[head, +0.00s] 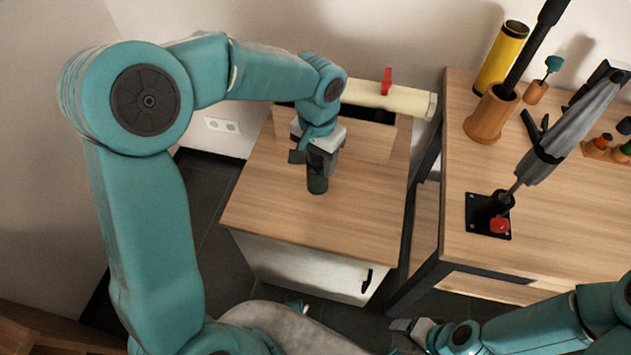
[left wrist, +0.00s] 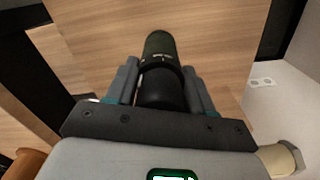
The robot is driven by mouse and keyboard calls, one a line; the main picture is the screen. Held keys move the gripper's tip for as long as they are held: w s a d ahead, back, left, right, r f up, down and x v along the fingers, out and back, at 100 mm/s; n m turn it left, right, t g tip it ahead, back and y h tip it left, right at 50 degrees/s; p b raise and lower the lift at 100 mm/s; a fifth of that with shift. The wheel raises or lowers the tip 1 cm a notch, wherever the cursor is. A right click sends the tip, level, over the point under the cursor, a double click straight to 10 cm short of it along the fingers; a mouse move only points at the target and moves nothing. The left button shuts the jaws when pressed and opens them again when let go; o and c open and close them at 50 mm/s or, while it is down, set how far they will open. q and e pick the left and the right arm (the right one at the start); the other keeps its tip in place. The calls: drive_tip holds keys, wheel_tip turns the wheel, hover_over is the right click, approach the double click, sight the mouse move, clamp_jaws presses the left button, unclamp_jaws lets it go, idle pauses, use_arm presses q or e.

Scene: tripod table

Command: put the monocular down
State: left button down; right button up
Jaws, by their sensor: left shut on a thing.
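The monocular (head: 317,184) is a short dark green and black cylinder, held roughly upright over the wooden top of a low cabinet (head: 300,228). My left gripper (head: 320,164) is shut around its upper part from above. In the left wrist view the monocular (left wrist: 160,48) sits between the two grey fingers, its green end pointing away toward the wood. I cannot tell whether its lower end touches the top. My right gripper (head: 408,328) is low at the bottom right, away from the cabinet top; its jaws are too small to read.
A cream roll (head: 358,94) with a red clamp (head: 386,82) lies along the cabinet's back. The workbench (head: 560,245) at right carries a wooden cup (head: 490,113), a yellow tube (head: 503,55) and a folded grey umbrella-like thing (head: 565,130). The cabinet top around the monocular is bare.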

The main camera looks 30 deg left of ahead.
sight(316, 180)
use_arm(q)
wheel_tip(316, 180, down, 3)
drive_tip(key=shift+s+r, duration=0.15)
wheel_tip(316, 180, down, 4)
drive_tip(key=shift+f+b, duration=0.1)
drive_tip(key=shift+b, duration=0.45)
drive_tip(key=shift+a+f, duration=0.1)
drive_tip(key=shift+f, duration=0.2)
drive_tip(key=shift+f, duration=0.1)
drive_tip(key=shift+c, duration=2.2)
unclamp_jaws()
